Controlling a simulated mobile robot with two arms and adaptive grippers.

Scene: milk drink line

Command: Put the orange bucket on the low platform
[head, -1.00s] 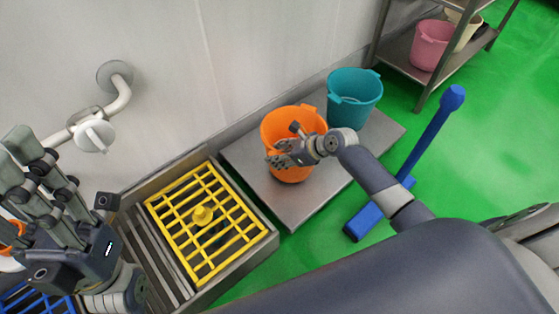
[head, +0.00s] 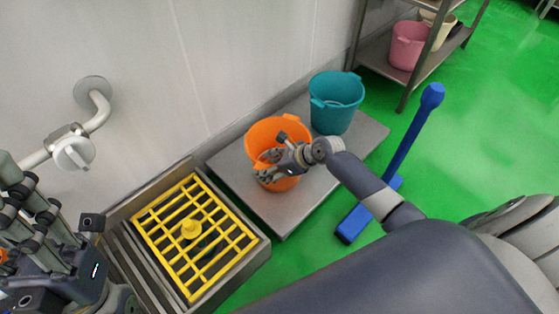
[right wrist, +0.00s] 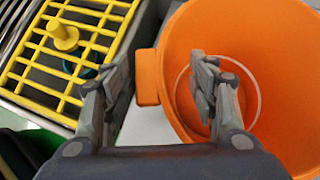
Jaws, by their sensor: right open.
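The orange bucket (head: 262,135) stands upright on the low grey platform (head: 237,178). It fills the right side of the right wrist view (right wrist: 275,50). My right gripper (head: 265,167) is at the near side of the bucket with its jaws apart. In the right wrist view, one finger is over the bucket's inside and the other is outside it, with the rim and a side lug between them. My left gripper (head: 35,215) is at the left edge, partly cut off, away from the bucket.
A teal bucket (head: 337,100) stands behind the orange one on the same platform. A yellow grate (head: 195,235) lies in a metal-framed drain to the left. A blue post with a foot (head: 412,135) stands on the green floor to the right. A shelf holds a pink bucket (head: 408,45).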

